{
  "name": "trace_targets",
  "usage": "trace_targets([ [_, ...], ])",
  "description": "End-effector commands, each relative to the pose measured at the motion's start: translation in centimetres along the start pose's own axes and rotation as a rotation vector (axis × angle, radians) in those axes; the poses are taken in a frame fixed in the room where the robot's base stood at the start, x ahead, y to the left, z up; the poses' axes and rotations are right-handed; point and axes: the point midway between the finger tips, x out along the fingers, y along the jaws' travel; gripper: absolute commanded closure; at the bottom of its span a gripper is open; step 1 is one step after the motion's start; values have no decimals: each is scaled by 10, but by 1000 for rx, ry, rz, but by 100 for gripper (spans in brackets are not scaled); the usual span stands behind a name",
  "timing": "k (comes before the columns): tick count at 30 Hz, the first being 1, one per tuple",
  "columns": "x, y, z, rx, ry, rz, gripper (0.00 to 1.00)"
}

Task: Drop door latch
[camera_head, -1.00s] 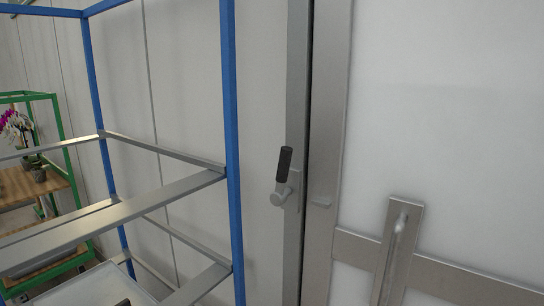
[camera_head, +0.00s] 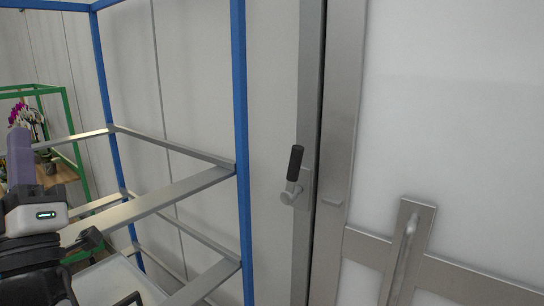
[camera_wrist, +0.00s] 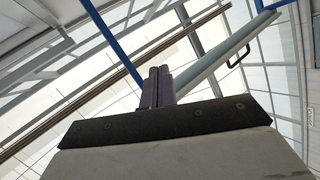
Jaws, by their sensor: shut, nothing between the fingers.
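The door latch stands on the post left of the door in the head view. Its black grip (camera_head: 296,163) points up, tilted slightly right, above a round metal pivot (camera_head: 291,194). A small metal tab (camera_head: 333,203) sticks out from the door's edge frame, right of the latch. My gripper (camera_head: 19,135) is at the far left of the head view, well apart from the latch. Its purple fingers (camera_wrist: 158,86) are pressed together and empty in the wrist view, pointing up toward the roof. The latch is not seen in the wrist view.
A blue-posted rack (camera_head: 243,150) with metal rails stands between my gripper and the latch. The white door (camera_head: 450,130) has a vertical metal pull handle (camera_head: 403,255). A green-framed bench (camera_head: 75,140) with a purple orchid (camera_head: 24,117) is behind at left.

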Motion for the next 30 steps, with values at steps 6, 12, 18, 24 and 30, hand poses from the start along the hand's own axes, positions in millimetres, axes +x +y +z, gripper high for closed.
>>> trace_targets([
  [6, 17, 53, 142, -657, -698, -57, 100],
  [12, -28, 96, 209, -917, -1204, -224, 100],
  [18, -53, 109, 224, -971, -1394, -318, 100],
  [24, -55, 109, 225, -974, -1406, -325, 100],
  [30, -54, 110, 228, -974, -1404, -323, 100],
])
